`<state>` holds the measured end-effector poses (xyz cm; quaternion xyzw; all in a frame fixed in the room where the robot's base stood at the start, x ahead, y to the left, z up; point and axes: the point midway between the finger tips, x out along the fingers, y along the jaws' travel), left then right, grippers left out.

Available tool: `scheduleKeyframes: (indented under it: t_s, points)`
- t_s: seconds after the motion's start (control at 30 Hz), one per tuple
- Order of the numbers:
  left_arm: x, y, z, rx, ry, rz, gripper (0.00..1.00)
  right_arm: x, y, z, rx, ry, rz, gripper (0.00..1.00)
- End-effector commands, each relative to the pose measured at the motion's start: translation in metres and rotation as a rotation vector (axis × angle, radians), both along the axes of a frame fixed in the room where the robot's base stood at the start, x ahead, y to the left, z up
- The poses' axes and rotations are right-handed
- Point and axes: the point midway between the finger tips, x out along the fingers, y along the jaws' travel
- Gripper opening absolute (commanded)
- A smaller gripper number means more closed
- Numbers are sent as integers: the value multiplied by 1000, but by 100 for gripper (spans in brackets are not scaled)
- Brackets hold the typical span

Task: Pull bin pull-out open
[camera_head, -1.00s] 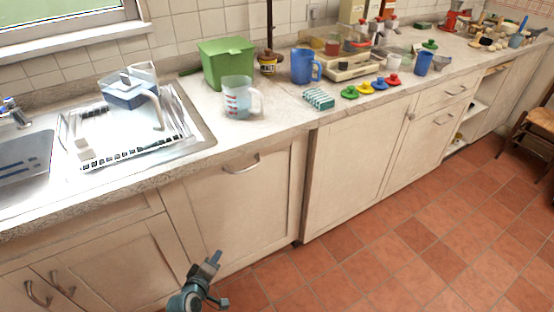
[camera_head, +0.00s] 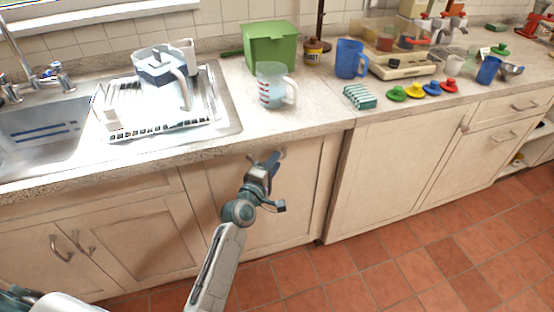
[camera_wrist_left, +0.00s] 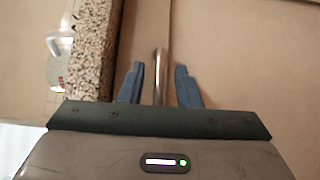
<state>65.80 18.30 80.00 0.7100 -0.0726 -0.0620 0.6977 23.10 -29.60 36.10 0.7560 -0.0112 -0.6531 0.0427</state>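The bin pull-out is the cream cabinet front (camera_head: 300,185) below the countertop, right of the sink; it looks closed. Its metal handle (camera_wrist_left: 158,72) shows as a vertical bar between the fingers in the left wrist view. My left gripper (camera_head: 271,161) is at the handle, just under the counter edge, and covers most of it in the head view. In the left wrist view my left gripper (camera_wrist_left: 160,85) is open, one blue finger on each side of the bar, with gaps visible on both sides. My right gripper is not in view.
The countertop edge (camera_wrist_left: 92,45) runs close beside the left gripper. A measuring jug (camera_head: 272,86) and a green bin (camera_head: 270,46) stand on the counter above. Another cabinet door (camera_head: 385,175) adjoins on the right. The tiled floor (camera_head: 400,262) in front is clear.

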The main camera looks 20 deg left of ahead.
Motion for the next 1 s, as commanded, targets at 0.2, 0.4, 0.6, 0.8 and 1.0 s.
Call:
scheduleKeyframes:
  t_s: [0.2,0.4,0.6,0.8,1.0]
  points:
    - [17,-3,0,1,0,0,30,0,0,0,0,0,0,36]
    - [18,-3,0,1,0,0,30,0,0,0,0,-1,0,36]
    - [18,-3,0,1,0,1,7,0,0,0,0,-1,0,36]
    - [18,-3,0,1,1,0,0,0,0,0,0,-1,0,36]
    - [16,-4,0,1,1,0,0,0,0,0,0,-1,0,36]
